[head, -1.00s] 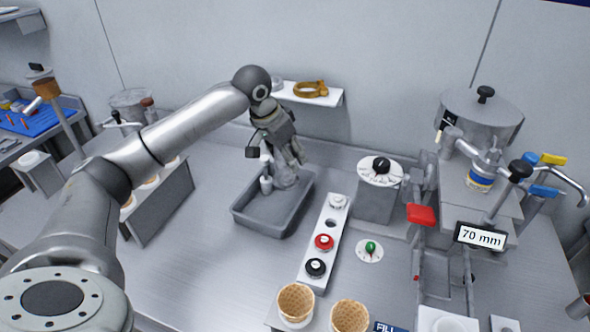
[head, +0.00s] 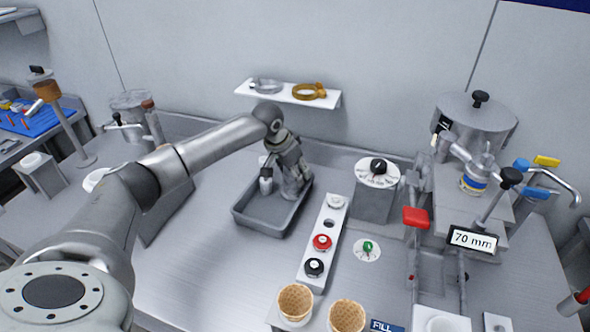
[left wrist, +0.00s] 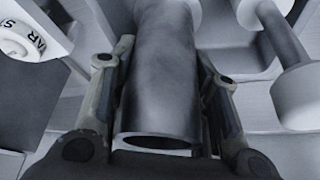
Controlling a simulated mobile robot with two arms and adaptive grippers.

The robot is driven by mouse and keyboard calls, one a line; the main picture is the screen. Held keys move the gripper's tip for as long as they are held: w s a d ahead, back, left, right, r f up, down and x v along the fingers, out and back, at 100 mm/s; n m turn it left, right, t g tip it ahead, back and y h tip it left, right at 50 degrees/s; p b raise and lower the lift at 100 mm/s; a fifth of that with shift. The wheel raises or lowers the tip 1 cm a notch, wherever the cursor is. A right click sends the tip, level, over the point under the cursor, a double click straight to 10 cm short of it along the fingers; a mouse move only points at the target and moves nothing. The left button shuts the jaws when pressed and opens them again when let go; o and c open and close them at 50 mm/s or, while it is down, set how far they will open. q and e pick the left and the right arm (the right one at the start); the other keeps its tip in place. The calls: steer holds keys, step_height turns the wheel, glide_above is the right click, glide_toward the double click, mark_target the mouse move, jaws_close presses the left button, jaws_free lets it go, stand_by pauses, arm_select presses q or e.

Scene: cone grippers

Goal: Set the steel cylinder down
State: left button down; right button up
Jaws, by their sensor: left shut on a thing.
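The steel cylinder (left wrist: 163,75) is a hollow grey tube between the two fingers of my left gripper (head: 291,172). In the left wrist view its open near end faces me, and my left gripper (left wrist: 164,100) is shut on it from both sides. In the head view the cylinder (head: 293,189) shows below the fingers, at the back right of the grey tray (head: 262,220). I cannot tell whether its lower end touches the tray floor. My right gripper is not in view.
A pale piece with a stem (head: 266,184) stands in the tray left of my gripper. The white strip with knobs (head: 328,226) and the dial box (head: 376,195) are close on the right. The tray's front is clear.

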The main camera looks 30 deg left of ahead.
arm_select(q)
steer(key=shift+r, duration=0.1)
steer(key=shift+d, duration=0.1)
steer(key=c, duration=0.8)
jaws_free()
steer(key=shift+f, duration=0.2)
steer(key=shift+r, duration=0.3)
steer(key=b+v, duration=0.1)
steer(key=v, duration=1)
steer(key=shift+s+r, duration=0.3)
